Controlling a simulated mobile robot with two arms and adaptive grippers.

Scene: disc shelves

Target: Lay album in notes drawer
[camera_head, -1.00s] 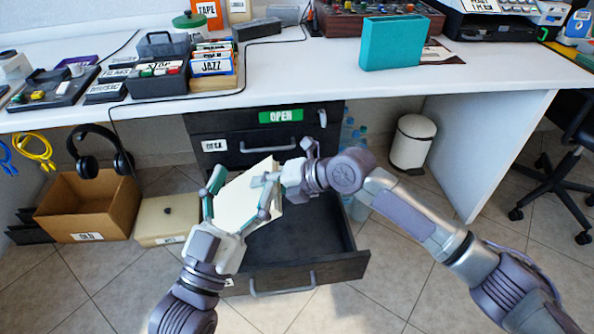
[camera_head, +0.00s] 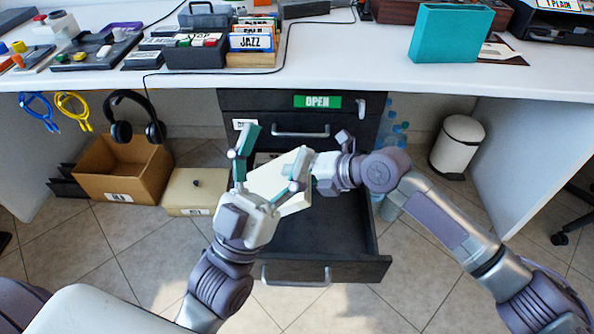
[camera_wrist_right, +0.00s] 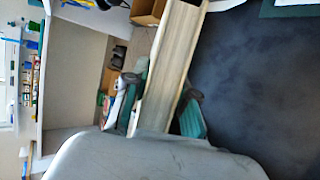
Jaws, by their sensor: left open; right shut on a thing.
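The album (camera_head: 282,178), a flat cream sleeve, is tilted above the open drawer. My right gripper (camera_head: 312,176) is shut on its right edge. In the right wrist view the album (camera_wrist_right: 173,70) shows edge-on between the teal fingers of that gripper (camera_wrist_right: 163,108). My left gripper (camera_head: 268,165) is open, with its fingers spread on either side of the album's left part; I cannot tell if they touch it. The lower drawer (camera_head: 345,270) is pulled out and its visible inside is dark and bare. No label on it is readable; part is hidden by my left arm.
A shut drawer (camera_head: 270,105) with a green OPEN sign (camera_head: 317,102) is above. A cardboard box (camera_head: 122,172) and a cream box (camera_head: 194,193) stand on the floor at left, a white bin (camera_head: 457,147) at right. The desk (camera_head: 370,75) overhangs the drawers.

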